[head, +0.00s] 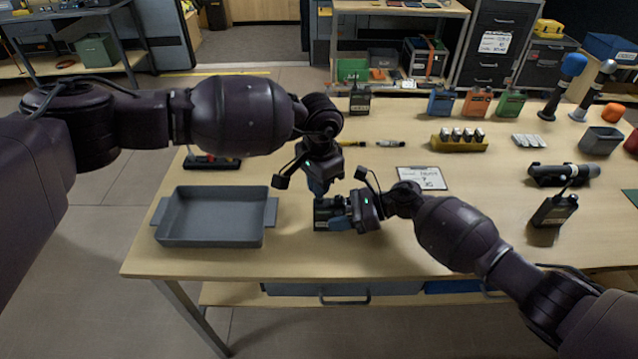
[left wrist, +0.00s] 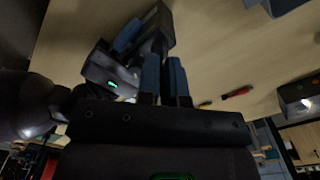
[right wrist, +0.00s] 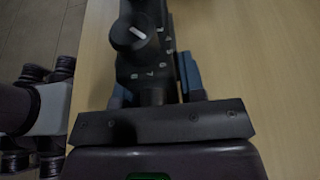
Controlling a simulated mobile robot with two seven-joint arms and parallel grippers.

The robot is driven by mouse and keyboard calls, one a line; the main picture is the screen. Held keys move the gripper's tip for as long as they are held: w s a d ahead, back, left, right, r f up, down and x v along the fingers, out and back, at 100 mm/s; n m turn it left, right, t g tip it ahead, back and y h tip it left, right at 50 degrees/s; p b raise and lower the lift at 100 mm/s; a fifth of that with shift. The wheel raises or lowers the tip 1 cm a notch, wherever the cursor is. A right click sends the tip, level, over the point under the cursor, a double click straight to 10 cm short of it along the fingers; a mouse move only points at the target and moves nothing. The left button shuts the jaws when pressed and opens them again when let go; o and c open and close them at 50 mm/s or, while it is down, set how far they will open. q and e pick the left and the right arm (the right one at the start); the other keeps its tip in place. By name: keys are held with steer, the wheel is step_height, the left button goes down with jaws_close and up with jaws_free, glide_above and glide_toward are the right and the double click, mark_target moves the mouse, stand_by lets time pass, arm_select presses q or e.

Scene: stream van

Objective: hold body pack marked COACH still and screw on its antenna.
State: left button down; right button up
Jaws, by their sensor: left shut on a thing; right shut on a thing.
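A dark body pack (head: 323,212) is at the front middle of the table; no COACH marking is readable. My right gripper (head: 342,218) is shut on it from the right. In the right wrist view the pack (right wrist: 140,62) shows a round knob and pale marks between the blue fingers. My left gripper (head: 319,187) is directly above the pack, pointing down, with its fingers shut. In the left wrist view its blue fingers (left wrist: 165,80) close around something thin and dark, apparently the antenna; its tip and the joint with the pack are hidden.
A grey tray (head: 212,218) stands left of the pack. A clipboard (head: 421,178) lies behind my right arm. Another dark pack (head: 555,209) is at the right, and one more (head: 360,99) at the back. A yellow battery holder (head: 459,144) stands behind. The front right table is clear.

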arm_select(q)
steer(key=c, duration=1.4)
jaws_free()
steer(key=shift+o, duration=0.2)
steer(key=shift+n, duration=2.1)
steer(key=shift+n, duration=2)
